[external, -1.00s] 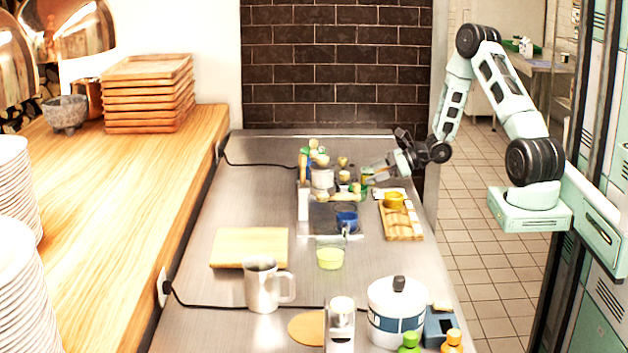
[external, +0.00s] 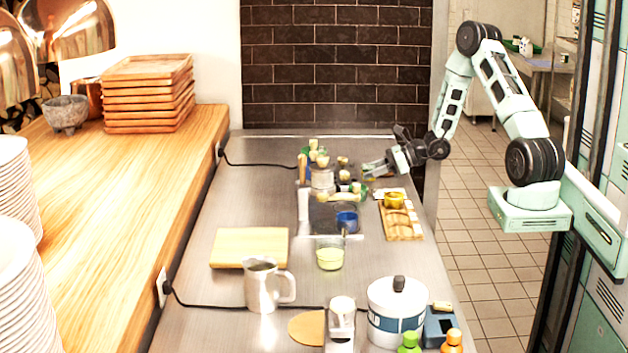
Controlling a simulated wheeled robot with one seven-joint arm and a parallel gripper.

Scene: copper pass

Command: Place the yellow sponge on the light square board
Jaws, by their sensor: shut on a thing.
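The light square board (external: 249,248) lies flat on the steel counter, left of the middle, with a bare top. My gripper (external: 372,172) is over the far right part of the counter, beside a crowded group of small items. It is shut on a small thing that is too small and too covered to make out. I cannot pick out the yellow sponge with certainty. My gripper is well behind and to the right of the board.
A yellow bowl (external: 394,200) sits on a wooden tray (external: 405,228) near my gripper. A metal pitcher (external: 262,285) stands before the board. The counter behind the board is clear.

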